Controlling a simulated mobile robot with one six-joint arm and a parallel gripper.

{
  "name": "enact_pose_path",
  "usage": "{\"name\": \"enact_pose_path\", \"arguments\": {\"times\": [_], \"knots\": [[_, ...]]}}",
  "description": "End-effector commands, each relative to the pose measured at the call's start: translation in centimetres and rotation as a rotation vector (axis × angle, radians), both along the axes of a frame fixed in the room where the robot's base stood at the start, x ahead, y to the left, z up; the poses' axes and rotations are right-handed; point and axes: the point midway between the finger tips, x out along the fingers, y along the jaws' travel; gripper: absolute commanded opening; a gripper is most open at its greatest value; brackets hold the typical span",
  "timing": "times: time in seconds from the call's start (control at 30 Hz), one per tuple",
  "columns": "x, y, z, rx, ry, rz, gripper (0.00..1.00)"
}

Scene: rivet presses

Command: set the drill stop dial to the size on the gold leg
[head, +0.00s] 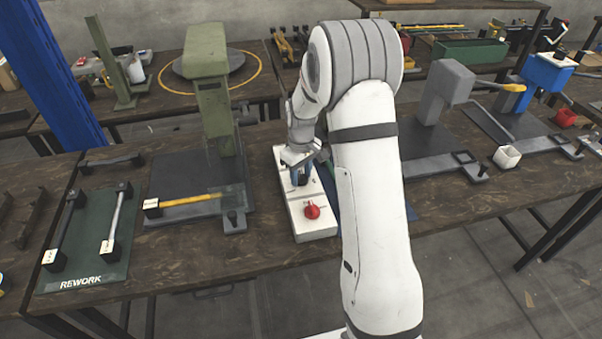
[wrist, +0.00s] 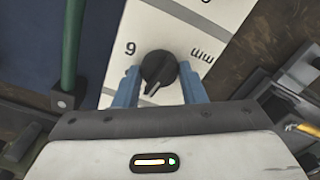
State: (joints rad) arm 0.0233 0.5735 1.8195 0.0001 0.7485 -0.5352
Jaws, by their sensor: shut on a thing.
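The drill stop dial is a black knob (wrist: 158,68) with a white pointer line, on a white panel (wrist: 150,25) marked "mm" and a digit that looks like a 6 or 9. The pointer slants toward the bottom left of the wrist view. My gripper (wrist: 160,82) has its blue fingers on either side of the knob, shut on it. In the head view my gripper (head: 301,174) is down at the white box (head: 313,226), and hides the dial. A gold leg (head: 190,201) with a white tag lies at the green press; its marking is too small to read.
A red knob (head: 312,211) sits on the near end of the white box. A grey press (head: 440,95) stands to the right. My arm hides some bench.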

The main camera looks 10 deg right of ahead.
Motion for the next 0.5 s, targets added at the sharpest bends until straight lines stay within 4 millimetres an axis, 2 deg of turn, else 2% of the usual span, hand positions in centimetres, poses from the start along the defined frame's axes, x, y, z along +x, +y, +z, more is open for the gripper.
{"name": "enact_pose_path", "arguments": {"times": [0.27,0.5], "knots": [[0.0,0.0,-0.04,0.0,0.0,-0.039,0.14],[0.0,-0.01,-0.12,-0.001,0.001,-0.176,0.14]]}}
